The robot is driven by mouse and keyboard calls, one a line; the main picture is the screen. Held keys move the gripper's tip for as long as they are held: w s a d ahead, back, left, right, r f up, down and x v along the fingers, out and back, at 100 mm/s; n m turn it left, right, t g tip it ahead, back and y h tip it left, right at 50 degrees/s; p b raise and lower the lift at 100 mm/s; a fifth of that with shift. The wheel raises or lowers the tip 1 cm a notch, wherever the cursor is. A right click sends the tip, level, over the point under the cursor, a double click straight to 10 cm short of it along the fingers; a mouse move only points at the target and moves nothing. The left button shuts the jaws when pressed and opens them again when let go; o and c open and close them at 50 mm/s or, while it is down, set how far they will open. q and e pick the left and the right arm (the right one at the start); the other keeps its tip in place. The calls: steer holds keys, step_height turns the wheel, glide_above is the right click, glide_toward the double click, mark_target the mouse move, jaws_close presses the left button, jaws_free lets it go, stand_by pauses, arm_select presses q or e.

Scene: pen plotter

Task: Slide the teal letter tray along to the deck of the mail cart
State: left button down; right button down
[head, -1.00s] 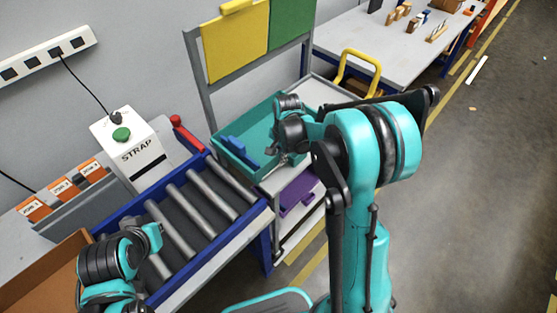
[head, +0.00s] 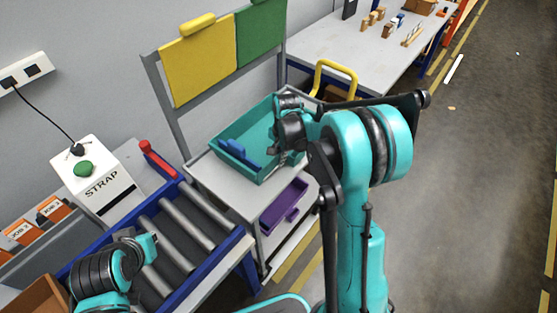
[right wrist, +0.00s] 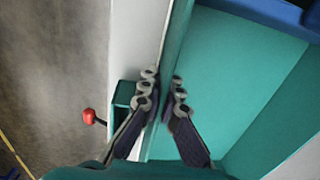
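The teal letter tray (head: 231,131) sits on the grey deck of the mail cart (head: 211,181), with bare deck showing between it and the rollers. A blue object (head: 238,153) lies inside the tray. My right gripper (head: 287,158) is at the tray's right-hand wall. In the right wrist view its fingers (right wrist: 164,92) close in on either side of the tray wall (right wrist: 176,42), one inside and one outside. My left gripper (head: 140,242) is over the roller conveyor, away from the tray; its fingers are too unclear to read.
The roller conveyor (head: 182,229) with blue rails ends left of the cart. The STRAP machine (head: 99,178) and a red handle (head: 158,160) stand beside it. Yellow and green panels (head: 197,61) rise behind.

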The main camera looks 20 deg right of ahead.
steer(key=shift+w+d, duration=0.4)
steer(key=shift+d, duration=0.25)
steer(key=c, duration=1.6)
jaws_free()
steer(key=shift+c, duration=0.2)
step_height(320, 180, up, 12)
steer(key=s, duration=0.1)
steer(key=shift+d, duration=0.3)
